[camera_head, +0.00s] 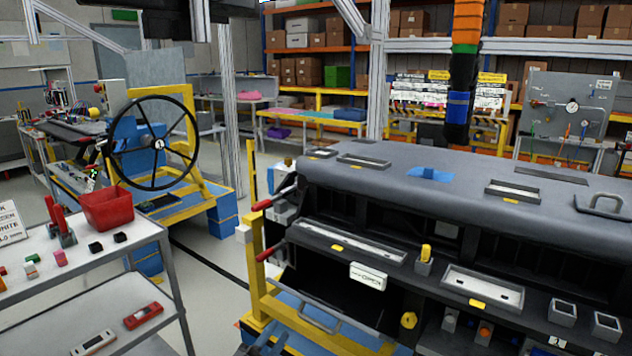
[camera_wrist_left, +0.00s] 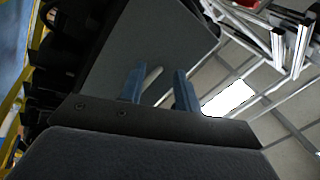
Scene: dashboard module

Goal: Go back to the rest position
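My left gripper (camera_head: 264,340) shows at the bottom edge of the head view, in front of the lower yellow frame of the dashboard module (camera_head: 400,180). Only a small part of it is visible there. In the left wrist view its two blue fingers (camera_wrist_left: 158,86) stand apart with a gap between them, and I see nothing held. A dark grey panel fills the space behind the fingers. I cannot make out my right gripper in either view.
A cart (camera_head: 120,250) with a red bin (camera_head: 108,208) and small parts stands at the left. A steering wheel (camera_head: 156,143) on a yellow and blue stand is behind it. Shelves with boxes line the back.

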